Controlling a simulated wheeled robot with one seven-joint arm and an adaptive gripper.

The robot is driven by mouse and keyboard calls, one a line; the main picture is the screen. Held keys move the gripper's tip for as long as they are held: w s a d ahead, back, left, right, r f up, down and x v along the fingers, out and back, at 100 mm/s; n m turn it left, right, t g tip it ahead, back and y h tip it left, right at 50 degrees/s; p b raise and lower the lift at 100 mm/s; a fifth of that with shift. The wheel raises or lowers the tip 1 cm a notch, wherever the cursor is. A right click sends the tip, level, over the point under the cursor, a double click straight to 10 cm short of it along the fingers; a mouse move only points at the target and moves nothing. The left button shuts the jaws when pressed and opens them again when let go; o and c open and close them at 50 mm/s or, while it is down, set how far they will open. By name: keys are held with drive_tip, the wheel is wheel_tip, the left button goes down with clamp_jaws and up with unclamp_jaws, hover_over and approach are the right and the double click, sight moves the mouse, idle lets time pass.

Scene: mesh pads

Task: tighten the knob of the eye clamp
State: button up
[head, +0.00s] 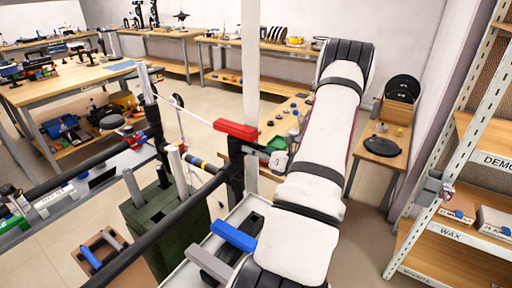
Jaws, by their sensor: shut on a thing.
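My white and black arm runs up the middle of the head view, from the lower edge to a dark joint near the back wall. My gripper does not show. I cannot make out the eye clamp or its knob for certain. A small grey fitting (428,190) with a shiny part beside it sits against the shelf's front post on the right; whether it is the eye clamp, I cannot tell. What lies behind my arm is hidden.
A metal shelf (466,150) stands at right. Left are dark bars with a red block (236,130) and a blue block (233,236). Workbenches line the back, one with tools (70,80) at left. A low bench (378,162) holds black discs. Some floor is clear.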

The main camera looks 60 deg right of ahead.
drive_tip(key=m+p, duration=0.2)
drive_tip(key=m, duration=0.1)
drive_tip(key=shift+s+m, duration=0.1)
drive_tip(key=shift+m, duration=0.3)
drive_tip(key=m+p, duration=0.2)
drive_tip(key=m, duration=0.2)
drive_tip(key=shift+a+r+m, duration=0.1)
drive_tip(key=shift+m, duration=0.2)
drive_tip(key=m+p, duration=0.3)
drive_tip(key=m, duration=0.2)
drive_tip(key=shift+m+p, duration=0.55)
drive_tip(key=shift+m, duration=1.05)
drive_tip(key=o, duration=1.1)
drive_tip(key=shift+o, duration=0.4)
drive_tip(key=shift+r, duration=0.2)
